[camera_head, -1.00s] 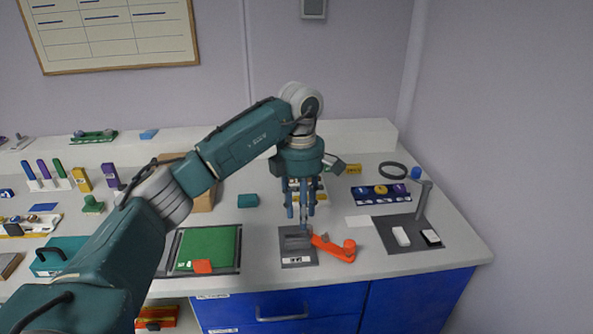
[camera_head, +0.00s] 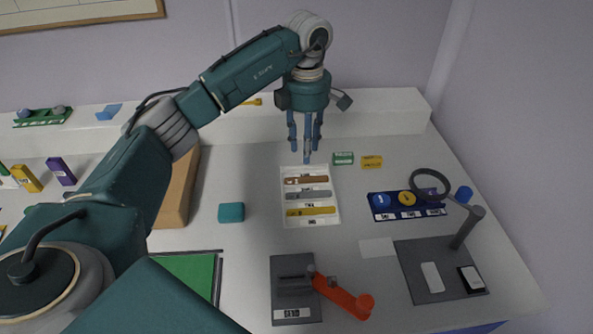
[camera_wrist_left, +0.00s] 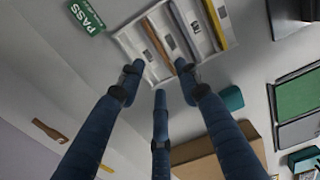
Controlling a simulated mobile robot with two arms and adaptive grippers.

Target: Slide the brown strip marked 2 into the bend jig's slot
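The brown strip (camera_head: 306,180) lies in the back slot of a white tray (camera_head: 334,215), with a grey strip (camera_head: 308,195) and a yellow strip (camera_head: 311,211) in front of it. I cannot read its number. It also shows in the left wrist view (camera_wrist_left: 157,42). My left gripper (camera_head: 306,156) points down by the tray's back edge. Its three fingers are spread and empty, and it also shows in the left wrist view (camera_wrist_left: 160,85). The grey bend jig (camera_head: 288,266), with an orange lever (camera_head: 343,296), stands in front of the tray. My right gripper is not visible.
Green (camera_head: 343,158) and yellow (camera_head: 371,162) tags lie right of the tray. A blue holder (camera_head: 404,204) and a dark mat with a magnifier stand (camera_head: 425,259) are further right. A teal block (camera_head: 231,212) and a cardboard box (camera_head: 178,192) are left. Counter between tray and jig is clear.

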